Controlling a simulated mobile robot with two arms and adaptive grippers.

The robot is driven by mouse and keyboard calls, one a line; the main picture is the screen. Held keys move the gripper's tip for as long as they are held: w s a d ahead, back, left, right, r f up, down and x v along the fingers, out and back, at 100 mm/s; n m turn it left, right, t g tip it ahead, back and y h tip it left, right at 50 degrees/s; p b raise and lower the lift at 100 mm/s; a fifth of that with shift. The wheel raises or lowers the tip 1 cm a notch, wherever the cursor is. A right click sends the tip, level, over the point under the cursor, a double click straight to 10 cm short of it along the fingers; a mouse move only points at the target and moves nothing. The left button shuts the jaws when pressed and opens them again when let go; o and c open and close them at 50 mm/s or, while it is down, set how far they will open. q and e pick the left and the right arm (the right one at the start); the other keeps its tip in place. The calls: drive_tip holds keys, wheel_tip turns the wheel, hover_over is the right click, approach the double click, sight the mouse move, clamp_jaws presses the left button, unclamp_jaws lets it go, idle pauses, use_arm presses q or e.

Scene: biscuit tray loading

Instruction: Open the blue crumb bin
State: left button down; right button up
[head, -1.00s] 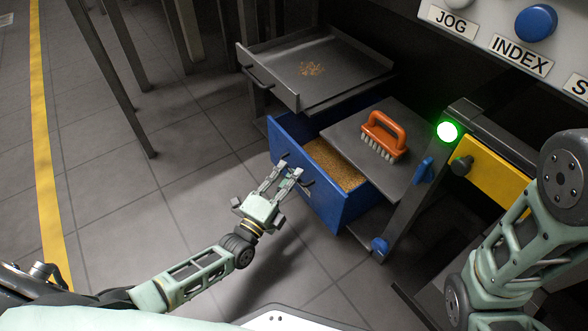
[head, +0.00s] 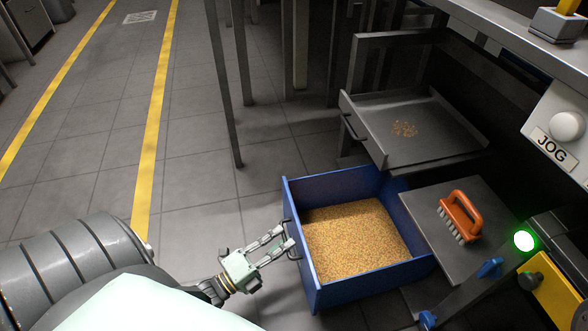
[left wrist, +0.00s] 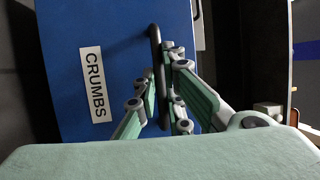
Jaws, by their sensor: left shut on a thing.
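The blue crumb bin (head: 365,288) is a drawer pulled well out below the grey tray, with a layer of golden crumbs inside. My left gripper (head: 283,240) is at its front, shut on the dark bar handle (head: 291,238). In the left wrist view the blue front (left wrist: 120,30) carries a white CRUMBS label (left wrist: 92,84). The handle (left wrist: 156,45) runs between the fingers of my left gripper (left wrist: 168,82) there. My right gripper is not in view.
A grey tray (head: 375,130) with a few crumbs sits above and behind the bin. An orange brush (head: 461,214) lies on a grey plate (head: 430,235) to the right. A green lamp (head: 524,240) glows at right. Open tiled floor lies left of the bin.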

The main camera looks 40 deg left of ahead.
use_arm(q)
drive_tip(key=shift+s+f, duration=0.1)
drive_tip(key=shift+s, duration=0.05)
drive_tip(key=c, duration=1.8)
unclamp_jaws()
drive_tip(key=shift+c, duration=0.2)
drive_tip(key=shift+a, duration=0.1)
drive_tip(key=v, duration=1.2)
